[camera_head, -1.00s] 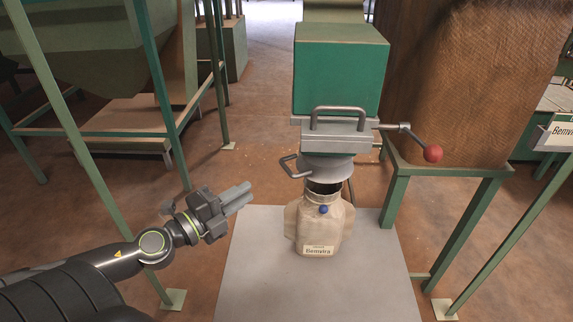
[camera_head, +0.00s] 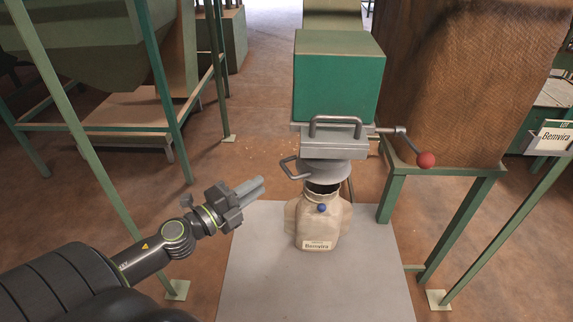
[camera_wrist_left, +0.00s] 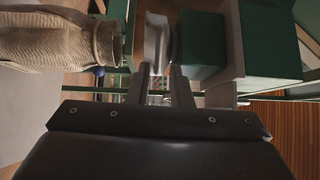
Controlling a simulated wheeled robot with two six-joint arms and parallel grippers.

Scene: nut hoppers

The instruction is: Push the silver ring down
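The silver ring (camera_head: 325,171) is a grey collar with a looped handle (camera_head: 290,168) on its left side. It sits around the spout under the green hopper box (camera_head: 338,78), just above the open mouth of a tan bag (camera_head: 319,222). In the left wrist view, a pale grey band that looks like the ring (camera_wrist_left: 157,42) shows beyond the fingers, with the bag (camera_wrist_left: 55,42) at left. My left gripper (camera_head: 259,183) is left of the ring and a little lower, apart from it. Its fingers are empty with a gap between them (camera_wrist_left: 161,75). My right gripper is out of view.
A slide gate with a grey handle (camera_head: 336,122) and a red-knobbed lever (camera_head: 426,160) sit above the ring. The bag stands on a grey plate (camera_head: 255,275). Green frame legs (camera_head: 85,140) rise at left, and a brown sack-like block (camera_head: 450,80) stands at right.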

